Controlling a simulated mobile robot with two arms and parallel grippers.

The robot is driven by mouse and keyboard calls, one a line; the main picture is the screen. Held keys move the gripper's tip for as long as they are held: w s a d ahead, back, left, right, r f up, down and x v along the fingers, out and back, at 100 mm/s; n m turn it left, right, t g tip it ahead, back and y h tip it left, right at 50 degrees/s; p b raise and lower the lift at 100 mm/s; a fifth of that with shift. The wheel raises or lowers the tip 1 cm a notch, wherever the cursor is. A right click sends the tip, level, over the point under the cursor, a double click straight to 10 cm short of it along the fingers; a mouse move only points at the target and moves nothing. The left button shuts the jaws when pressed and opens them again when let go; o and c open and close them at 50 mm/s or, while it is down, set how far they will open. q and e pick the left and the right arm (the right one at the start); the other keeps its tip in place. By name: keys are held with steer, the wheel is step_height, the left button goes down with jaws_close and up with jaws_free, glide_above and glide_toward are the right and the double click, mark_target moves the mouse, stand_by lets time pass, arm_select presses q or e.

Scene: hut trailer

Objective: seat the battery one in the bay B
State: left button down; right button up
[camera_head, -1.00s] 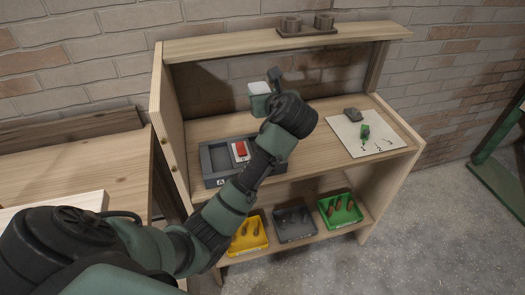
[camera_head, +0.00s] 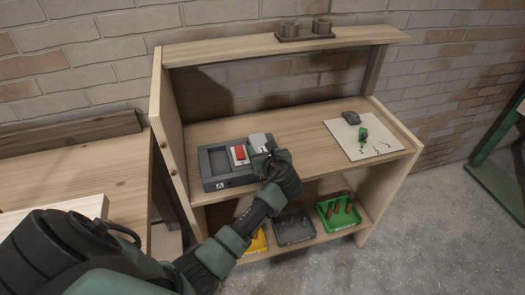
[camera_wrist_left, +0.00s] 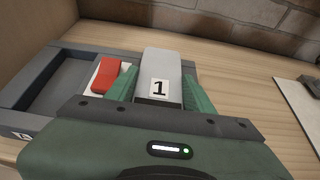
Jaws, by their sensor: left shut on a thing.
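Battery one (camera_wrist_left: 160,68), a grey block with a black "1" on a white label, is between the green fingers of my left gripper (camera_head: 264,150). The gripper is shut on it. It also shows in the head view (camera_head: 258,140), at the right end of the dark grey dock (camera_head: 212,180). The dock has an empty recess at left, with an "A" on its front, and a red switch (camera_head: 239,153) on a white plate in the middle. Bay B is hidden behind the battery and gripper, so I cannot tell whether the battery is inside it. My right gripper is out of view.
A white sheet (camera_head: 380,150) with numbers lies at the right of the bench, bearing a green block (camera_head: 363,134) and a grey block (camera_head: 350,117). Yellow, grey (camera_head: 293,229) and green (camera_head: 338,212) bins stand on the lower shelf. Bench between dock and sheet is clear.

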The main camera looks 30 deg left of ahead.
arm_select(q)
steer(key=shift+f, duration=0.25)
steer(key=shift+f, duration=0.1)
steer(key=c, duration=0.8)
jaws_free()
steer(key=shift+c, duration=0.2)
